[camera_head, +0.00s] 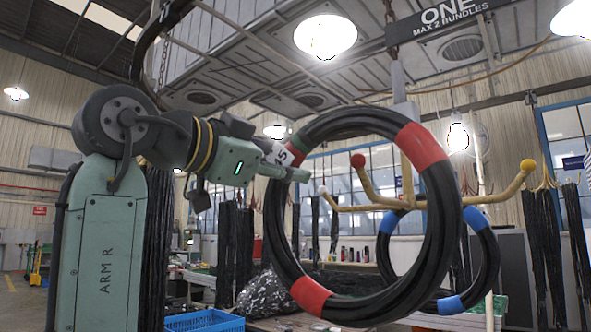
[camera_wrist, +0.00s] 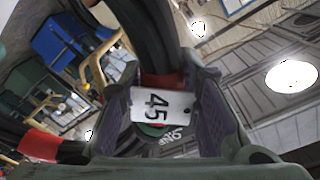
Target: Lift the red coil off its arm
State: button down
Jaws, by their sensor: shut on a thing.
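The red coil (camera_head: 421,146), a thick black hose ring with red bands, hangs upright in the head view. My gripper (camera_head: 297,174) is shut on its upper left side. In the wrist view the coil's black hose (camera_wrist: 152,35) runs between my gripper's fingers (camera_wrist: 165,88), with a white tag marked 45 (camera_wrist: 158,106) in front.
A blue-banded coil (camera_head: 474,218) hangs behind the red one, lower on the rack. A sign (camera_head: 445,20) reading "ONE MAX 2 BUNDLES" is overhead. A blue crate (camera_head: 205,321) stands low at left. Dark hose bundles (camera_head: 235,250) hang behind.

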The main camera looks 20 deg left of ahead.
jog(key=v, duration=1)
jog(key=shift+s, duration=0.5)
jog(key=shift+d, duration=0.1)
dwell(0.6)
